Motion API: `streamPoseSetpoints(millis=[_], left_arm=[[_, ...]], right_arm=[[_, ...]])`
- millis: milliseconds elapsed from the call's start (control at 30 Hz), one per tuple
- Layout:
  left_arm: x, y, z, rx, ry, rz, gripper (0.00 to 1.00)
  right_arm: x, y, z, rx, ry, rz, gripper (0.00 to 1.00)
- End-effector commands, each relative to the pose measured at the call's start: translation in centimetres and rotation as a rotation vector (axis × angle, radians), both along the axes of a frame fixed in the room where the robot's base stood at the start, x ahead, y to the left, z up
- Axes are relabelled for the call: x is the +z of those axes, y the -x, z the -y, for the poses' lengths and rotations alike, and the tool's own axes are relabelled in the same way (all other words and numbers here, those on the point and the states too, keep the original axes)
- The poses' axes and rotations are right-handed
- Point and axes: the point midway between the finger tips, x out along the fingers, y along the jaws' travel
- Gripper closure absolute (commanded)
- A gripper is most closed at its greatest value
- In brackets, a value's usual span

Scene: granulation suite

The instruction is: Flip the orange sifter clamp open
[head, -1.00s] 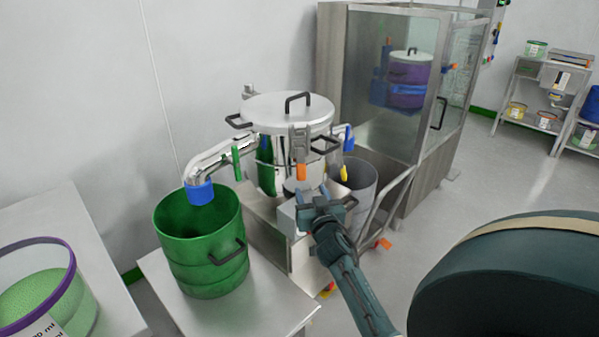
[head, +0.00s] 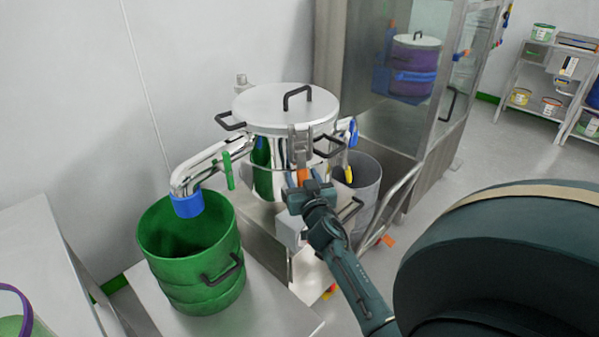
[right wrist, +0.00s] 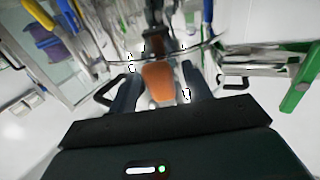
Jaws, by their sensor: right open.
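The sifter (head: 285,115) is a shiny steel vessel with a lid and black handles, in the middle of the head view. Its orange clamp (head: 304,175) sits on the front side, below a grey bracket, partly hidden by my right gripper. My right gripper (head: 305,182) is at the clamp, with its fingers apart. In the right wrist view the orange clamp (right wrist: 159,82) lies between the two open fingers (right wrist: 157,90). I cannot tell whether the fingers touch it. My left gripper is not in view.
A green drum (head: 190,262) stands left of the sifter under a blue-ended outlet pipe (head: 188,205). A grey bin (head: 362,185) is behind on the right. A glass-fronted steel cabinet (head: 335,60) stands at the back. Open floor lies to the right.

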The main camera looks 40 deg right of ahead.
Motion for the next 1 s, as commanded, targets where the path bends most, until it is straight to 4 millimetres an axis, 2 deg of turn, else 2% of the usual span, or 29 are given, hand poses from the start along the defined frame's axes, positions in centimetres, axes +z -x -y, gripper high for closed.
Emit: streamPoseSetpoints(millis=[367, 900, 1000], left_arm=[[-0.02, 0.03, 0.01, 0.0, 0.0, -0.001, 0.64], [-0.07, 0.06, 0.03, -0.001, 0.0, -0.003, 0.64], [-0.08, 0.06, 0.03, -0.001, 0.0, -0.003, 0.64]], right_arm=[[0.01, 0.05, -0.01, -0.001, 0.001, 0.0, 0.51], [0.02, 0.04, -0.01, -0.001, 0.001, 0.0, 0.95], [0.02, 0.04, -0.01, -0.001, 0.001, 0.0, 1.0]])
